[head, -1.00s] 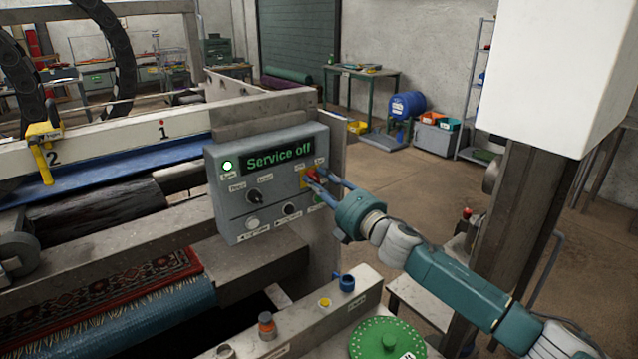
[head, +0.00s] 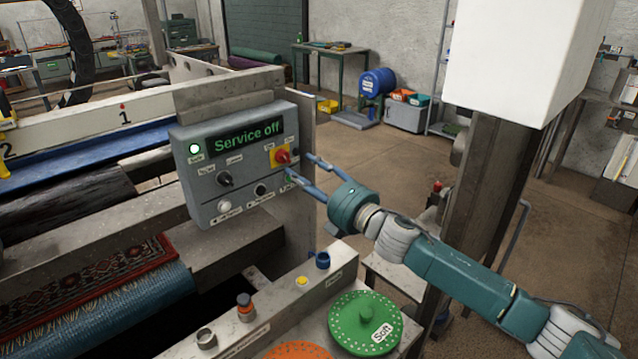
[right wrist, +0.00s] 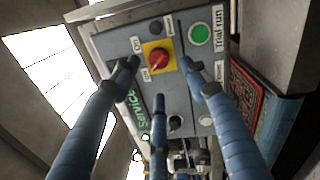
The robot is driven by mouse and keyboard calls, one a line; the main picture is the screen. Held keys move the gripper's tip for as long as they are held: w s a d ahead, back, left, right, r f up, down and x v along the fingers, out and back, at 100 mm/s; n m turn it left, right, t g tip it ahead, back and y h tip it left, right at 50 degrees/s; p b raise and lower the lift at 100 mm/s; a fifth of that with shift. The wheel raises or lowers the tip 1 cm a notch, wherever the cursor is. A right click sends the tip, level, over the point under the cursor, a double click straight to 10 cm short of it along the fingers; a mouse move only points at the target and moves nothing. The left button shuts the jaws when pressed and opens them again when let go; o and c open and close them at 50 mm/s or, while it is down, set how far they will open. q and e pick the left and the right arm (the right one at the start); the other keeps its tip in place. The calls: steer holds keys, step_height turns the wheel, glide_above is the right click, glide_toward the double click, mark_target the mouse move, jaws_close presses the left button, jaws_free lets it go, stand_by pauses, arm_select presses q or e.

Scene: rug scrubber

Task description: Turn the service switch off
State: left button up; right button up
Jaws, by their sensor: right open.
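The service switch (head: 281,156) is a red rotary knob on a yellow plate at the right of the grey control panel (head: 196,197). The panel's display (head: 246,137) reads "Service off" in green, and a lamp (head: 194,149) at its left glows. In the right wrist view the red knob (right wrist: 159,60) stands out between my fingers, with none touching it. My right gripper (head: 300,168) is open and empty, just in front of and right of the knob. My left gripper is not in view.
A green disc (head: 365,322) lies nearby. A red patterned rug (head: 90,283) lies left. Open floor shows behind my right arm.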

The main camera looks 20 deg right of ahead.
steer(key=v, duration=0.5)
steer(key=shift+s+d, duration=0.1)
steer(key=shift+s, duration=0.3)
